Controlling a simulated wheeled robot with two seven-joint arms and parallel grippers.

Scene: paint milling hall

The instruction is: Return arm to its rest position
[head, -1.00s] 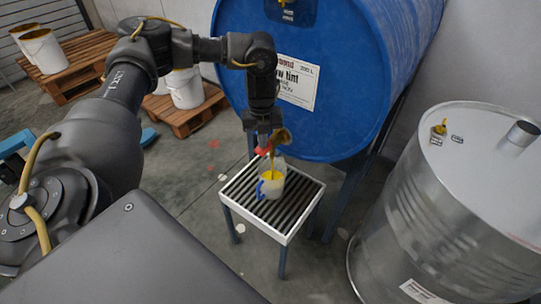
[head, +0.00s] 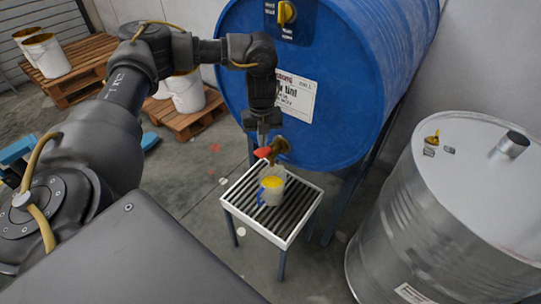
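My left gripper (head: 263,138) points down from its arm, in front of the blue drum and right above the red handle (head: 262,152) of a brass tap (head: 279,147). I cannot tell whether the fingers touch the handle or how far apart they are. A whitish mug (head: 272,190) with a blue handle stands upright on the slatted stand below the tap. Yellow paint (head: 272,182) shows inside it near the rim. No paint stream shows between tap and mug. My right gripper is not in view.
The large blue drum (head: 335,120) lies on its side on a frame behind the gripper. The slatted stand (head: 240,214) is below. A steel drum (head: 420,235) stands at right. Pallets (head: 195,122) with white buckets (head: 186,92) are at back left. Floor left of the stand is open.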

